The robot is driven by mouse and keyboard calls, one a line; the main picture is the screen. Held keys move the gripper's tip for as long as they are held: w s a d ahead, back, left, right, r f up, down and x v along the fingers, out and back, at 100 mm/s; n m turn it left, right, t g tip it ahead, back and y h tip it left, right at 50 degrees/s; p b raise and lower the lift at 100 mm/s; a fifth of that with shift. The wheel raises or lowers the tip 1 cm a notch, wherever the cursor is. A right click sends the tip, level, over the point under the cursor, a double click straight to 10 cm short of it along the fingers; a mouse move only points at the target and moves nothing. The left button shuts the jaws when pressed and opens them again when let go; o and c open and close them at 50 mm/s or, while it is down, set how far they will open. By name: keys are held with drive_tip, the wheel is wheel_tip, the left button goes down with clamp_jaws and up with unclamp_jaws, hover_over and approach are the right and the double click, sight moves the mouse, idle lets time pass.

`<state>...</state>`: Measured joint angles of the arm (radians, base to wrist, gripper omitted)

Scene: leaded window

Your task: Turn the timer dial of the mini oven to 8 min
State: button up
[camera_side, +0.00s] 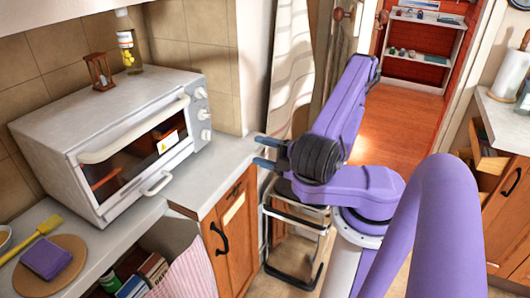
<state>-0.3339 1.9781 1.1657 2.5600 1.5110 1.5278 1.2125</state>
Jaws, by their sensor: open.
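The white mini oven (112,134) stands on the counter at the left, its glass door closed. Several knobs sit in a column on the right end of its front; the upper knob (199,93), the middle knob (203,114) and the lower knob (206,135) show. Their markings are too small to read, and I cannot tell which is the timer dial. My gripper (264,153) is open and empty, with its blue fingers pointing left toward the oven. It is to the right of the knobs and apart from them, near the counter's right end.
An hourglass (99,71) and a bottle (130,52) stand on top of the oven. A round board (70,281) with a purple sponge-like block (46,261) lies on the counter at lower left. A metal-framed stand (297,215) is below my gripper. The counter right of the oven (225,160) is clear.

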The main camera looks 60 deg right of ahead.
drive_tip(key=shift+s, duration=0.2)
idle(0.3)
drive_tip(key=n, duration=2)
approach(207, 135)
drive_tip(key=w, duration=0.8)
drive_tip(key=shift+d+r, duration=0.25)
drive_tip(key=c, duration=1)
